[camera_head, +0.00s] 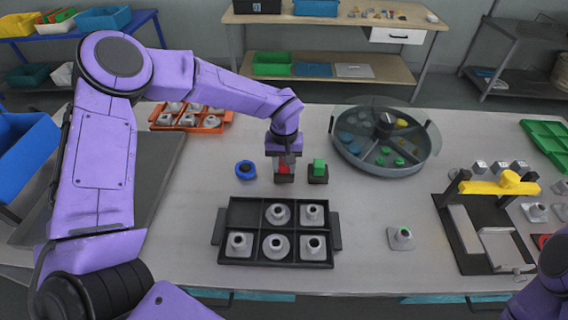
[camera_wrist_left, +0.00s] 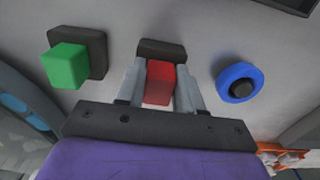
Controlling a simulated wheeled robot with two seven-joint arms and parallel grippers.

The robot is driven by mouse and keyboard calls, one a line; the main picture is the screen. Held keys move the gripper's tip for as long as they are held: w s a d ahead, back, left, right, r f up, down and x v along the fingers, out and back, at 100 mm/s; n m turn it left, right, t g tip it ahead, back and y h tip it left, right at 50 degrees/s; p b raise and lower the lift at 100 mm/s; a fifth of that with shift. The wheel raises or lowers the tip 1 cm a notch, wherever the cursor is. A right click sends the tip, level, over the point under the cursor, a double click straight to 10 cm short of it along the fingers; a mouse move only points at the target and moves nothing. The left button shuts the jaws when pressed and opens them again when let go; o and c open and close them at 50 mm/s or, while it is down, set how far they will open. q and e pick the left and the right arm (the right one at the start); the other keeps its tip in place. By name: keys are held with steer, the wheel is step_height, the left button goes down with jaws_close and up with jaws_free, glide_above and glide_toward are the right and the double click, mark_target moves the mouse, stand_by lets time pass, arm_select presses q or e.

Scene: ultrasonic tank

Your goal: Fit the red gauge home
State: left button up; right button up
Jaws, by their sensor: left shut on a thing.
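The red gauge (camera_head: 283,169) is a small red block over a dark square base (camera_head: 284,179) on the table. My left gripper (camera_head: 283,163) points down and is shut on it. In the left wrist view the red gauge (camera_wrist_left: 158,84) sits between the two grey fingers, with the dark base (camera_wrist_left: 162,47) just beyond it. I cannot tell whether the gauge is fully down in the base. To the right is a green block (camera_head: 319,167) in a similar dark base. To the left is a blue ring (camera_head: 245,170) around a dark post. My right gripper does not show.
A black tray (camera_head: 232,213) with several grey fittings lies in front. A round tank (camera_head: 345,152) stands to the right, and an orange tray (camera_head: 158,124) is behind to the left. A fixture with a yellow bar (camera_head: 500,188) is far right. The table between tray and fixture is mostly clear.

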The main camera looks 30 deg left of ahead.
arm_select(q)
steer(key=p, duration=0.3)
steer(key=shift+f, duration=0.25)
stand_by(5.0)
steer(key=o, duration=1.1)
steer(key=shift+o, duration=0.2)
step_height(320, 180, up, 10)
steer(key=shift+r+b, duration=0.25)
steer(key=shift+b, duration=0.95)
